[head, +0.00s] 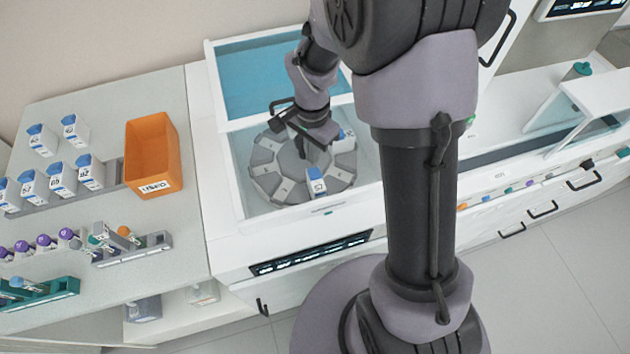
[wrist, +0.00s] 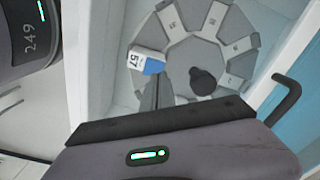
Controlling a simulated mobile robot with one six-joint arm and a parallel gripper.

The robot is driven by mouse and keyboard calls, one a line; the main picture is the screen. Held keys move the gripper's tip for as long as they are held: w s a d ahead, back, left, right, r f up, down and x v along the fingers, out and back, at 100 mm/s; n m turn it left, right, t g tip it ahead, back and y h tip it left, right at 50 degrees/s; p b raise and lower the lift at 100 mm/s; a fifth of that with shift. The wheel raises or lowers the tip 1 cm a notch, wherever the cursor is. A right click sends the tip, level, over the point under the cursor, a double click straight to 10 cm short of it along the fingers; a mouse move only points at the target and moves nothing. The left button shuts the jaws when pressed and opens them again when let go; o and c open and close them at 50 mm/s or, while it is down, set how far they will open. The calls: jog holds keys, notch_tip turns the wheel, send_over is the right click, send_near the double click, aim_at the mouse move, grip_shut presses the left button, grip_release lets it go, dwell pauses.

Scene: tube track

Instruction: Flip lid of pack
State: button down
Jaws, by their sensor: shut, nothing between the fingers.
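A white pack with a blue top, marked 57 (head: 315,184), sits in a front slot of the grey round carousel (head: 270,180). It also shows in the wrist view (wrist: 135,60), where its blue part lies just beyond my fingertips. My gripper (head: 303,154) is over the carousel, behind pack 57 in the head view. Its narrow dark fingers (wrist: 156,78) are shut and empty. I cannot tell whether they touch the pack.
The carousel lies in a white-walled well, under a raised blue-tinted cover (head: 265,75). An orange bin marked USED (head: 150,150) stands on the left counter. Several more packs (head: 62,178) stand left of it. A dark bar handle (wrist: 285,95) shows in the wrist view.

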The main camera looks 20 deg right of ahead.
notch_tip(320, 180, up, 6)
jog(key=p, duration=0.4)
